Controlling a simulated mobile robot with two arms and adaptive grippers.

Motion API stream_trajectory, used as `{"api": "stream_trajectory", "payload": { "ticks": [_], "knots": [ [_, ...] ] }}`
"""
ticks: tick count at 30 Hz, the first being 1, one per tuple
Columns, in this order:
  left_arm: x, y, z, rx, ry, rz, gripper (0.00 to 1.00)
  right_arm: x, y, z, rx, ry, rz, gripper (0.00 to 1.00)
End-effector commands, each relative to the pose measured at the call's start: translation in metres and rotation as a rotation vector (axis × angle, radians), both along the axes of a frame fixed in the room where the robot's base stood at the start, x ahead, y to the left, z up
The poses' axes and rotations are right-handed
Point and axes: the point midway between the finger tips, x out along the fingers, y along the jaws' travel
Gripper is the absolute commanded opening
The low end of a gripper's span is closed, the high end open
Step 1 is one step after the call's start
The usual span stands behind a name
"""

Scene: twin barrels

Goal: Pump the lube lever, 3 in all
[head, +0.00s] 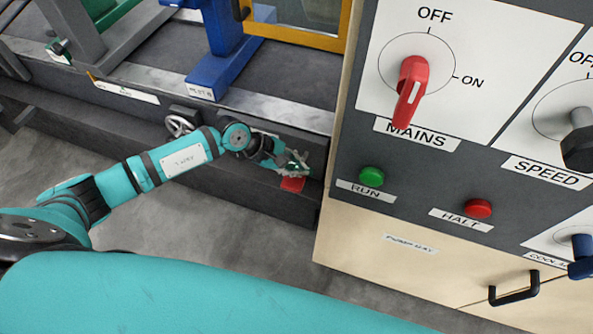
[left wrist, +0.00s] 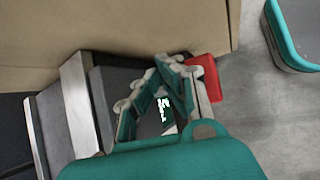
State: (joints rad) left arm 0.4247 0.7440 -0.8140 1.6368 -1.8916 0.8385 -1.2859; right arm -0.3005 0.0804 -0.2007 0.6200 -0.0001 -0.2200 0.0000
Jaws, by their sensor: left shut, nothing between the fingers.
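A red piece, seemingly the handle of the lube lever (head: 292,184), is low on the dark machine base, close to the pump bay cabinet. In the left wrist view the red handle (left wrist: 207,78) is just right of the fingers. My left gripper (head: 298,164) is shut with nothing between its fingers. In the left wrist view the gripper (left wrist: 173,64) is right beside the red handle; I cannot tell whether they touch. The rest of the lever is hidden behind the gripper. My right gripper is out of view.
The cabinet (head: 400,262) with the pump bay label stands right of the gripper, with a mains knob (head: 410,85), a green run button (head: 371,176) and a red halt button (head: 478,209). A handwheel (head: 180,122) is left of the gripper. The grey floor in front is clear.

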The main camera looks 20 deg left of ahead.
Motion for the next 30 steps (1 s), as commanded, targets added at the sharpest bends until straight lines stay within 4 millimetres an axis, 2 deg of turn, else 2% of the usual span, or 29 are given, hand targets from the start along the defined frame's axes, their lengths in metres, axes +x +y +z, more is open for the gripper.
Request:
{"api": "stream_trajectory", "payload": {
  "ticks": [30],
  "knots": [
    [-0.003,0.0,-0.014,0.001,0.002,-0.001,0.0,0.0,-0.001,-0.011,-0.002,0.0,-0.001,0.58]
  ]
}}
